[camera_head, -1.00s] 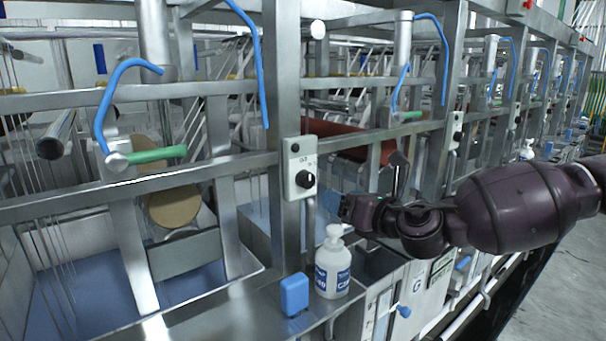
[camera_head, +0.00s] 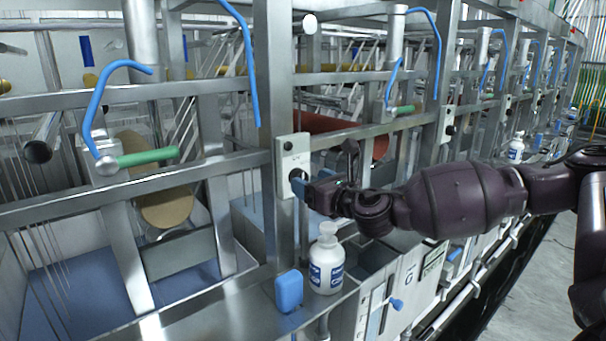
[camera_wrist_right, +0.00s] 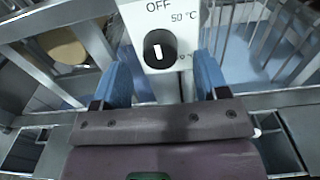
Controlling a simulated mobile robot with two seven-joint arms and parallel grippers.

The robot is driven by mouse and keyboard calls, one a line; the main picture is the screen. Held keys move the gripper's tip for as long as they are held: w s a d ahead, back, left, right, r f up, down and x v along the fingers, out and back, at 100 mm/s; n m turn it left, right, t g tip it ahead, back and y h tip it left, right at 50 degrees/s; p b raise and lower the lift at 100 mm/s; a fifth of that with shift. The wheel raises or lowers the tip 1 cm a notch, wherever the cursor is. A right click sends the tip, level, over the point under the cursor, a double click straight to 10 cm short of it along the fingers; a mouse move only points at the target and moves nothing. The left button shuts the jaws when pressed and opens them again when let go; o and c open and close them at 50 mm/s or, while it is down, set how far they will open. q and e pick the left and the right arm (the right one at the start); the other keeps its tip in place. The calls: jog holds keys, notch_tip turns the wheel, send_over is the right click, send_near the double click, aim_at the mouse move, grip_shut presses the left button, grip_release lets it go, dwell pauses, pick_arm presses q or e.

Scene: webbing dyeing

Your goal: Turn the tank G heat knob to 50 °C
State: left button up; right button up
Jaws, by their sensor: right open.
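The black heat knob (camera_head: 297,177) sits on a pale control plate (camera_head: 293,148) fixed to a steel post. In the right wrist view the round black knob (camera_wrist_right: 160,49) carries a white mark that looks near vertical. "OFF" is printed above it and "50 °C" at its upper right; a lower label is partly hidden. My right gripper (camera_head: 308,190) is at the plate, its blue fingers partly covering the knob. In the right wrist view the gripper (camera_wrist_right: 163,78) is open, its fingers on either side below the knob. No grip on the knob shows. My left gripper is not in view.
A white panel marked G (camera_head: 410,276) is at the lower right. Steel rails and posts surround the plate.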

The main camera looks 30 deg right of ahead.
aim_at(303, 178)
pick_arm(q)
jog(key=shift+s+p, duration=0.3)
pick_arm(e)
jog(key=shift+w+a, duration=0.15)
jog(key=shift+w, duration=1.55)
jog(key=shift+c, duration=0.3)
jog(key=c, duration=0.8)
